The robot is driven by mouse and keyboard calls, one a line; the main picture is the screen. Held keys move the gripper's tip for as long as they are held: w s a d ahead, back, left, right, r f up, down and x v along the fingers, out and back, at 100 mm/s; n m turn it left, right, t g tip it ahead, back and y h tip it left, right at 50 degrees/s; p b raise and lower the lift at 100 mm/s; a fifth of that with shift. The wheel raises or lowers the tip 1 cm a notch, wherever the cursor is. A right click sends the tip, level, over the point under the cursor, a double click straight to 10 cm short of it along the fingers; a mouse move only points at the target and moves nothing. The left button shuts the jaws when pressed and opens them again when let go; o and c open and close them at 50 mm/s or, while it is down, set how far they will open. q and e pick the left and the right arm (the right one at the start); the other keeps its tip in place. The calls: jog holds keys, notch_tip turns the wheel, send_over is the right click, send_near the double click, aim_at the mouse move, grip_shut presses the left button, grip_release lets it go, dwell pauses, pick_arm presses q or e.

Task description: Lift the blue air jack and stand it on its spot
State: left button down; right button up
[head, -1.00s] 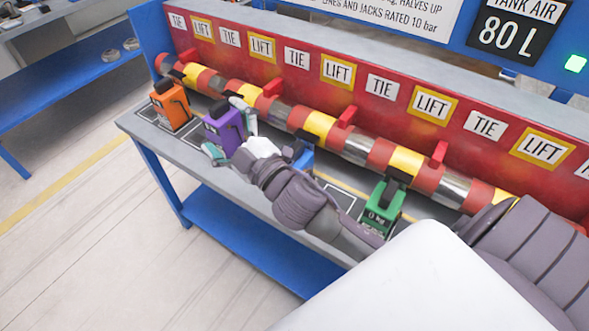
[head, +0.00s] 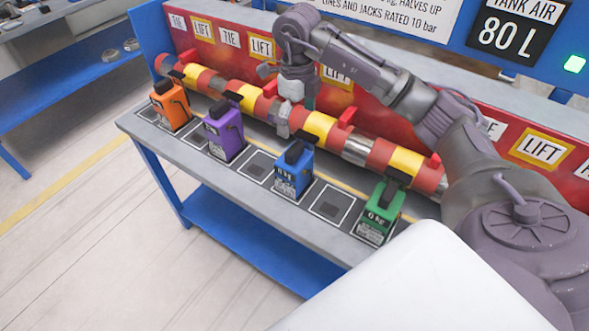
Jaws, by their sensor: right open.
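The blue air jack (head: 291,174) stands upright on the grey bench, on or beside a marked square, with its black top toward the striped bar (head: 318,125). My right gripper (head: 283,122) is open and points down at the red and yellow bar, behind and a little left of the blue jack. It is apart from the jack; I cannot tell whether its fingers touch the bar. Bare outlined squares show left of the blue jack (head: 257,167) and right of it (head: 331,204). My left gripper is not in view.
A purple jack (head: 224,134) and an orange jack (head: 171,107) stand to the left, a green jack (head: 379,211) to the right. Red tabs stick up from the bar. A red panel (head: 350,100) with TIE and LIFT signs rises behind it.

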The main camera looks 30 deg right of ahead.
aim_at(294, 148)
notch_tip(294, 148, down, 8)
jog(key=shift+a+r+p, duration=0.1)
jog(key=shift+r+p, duration=0.05)
jog(key=shift+p, duration=0.55)
notch_tip(294, 148, down, 4)
jog(key=shift+w+a+f+p, duration=0.1)
jog(key=shift+w+a+p, duration=0.05)
jog(key=shift+p, duration=0.9)
jog(key=shift+f, duration=0.55)
jog(key=c, duration=1.3)
jog(key=shift+w+r, duration=0.15)
jog(key=shift+c, duration=0.8)
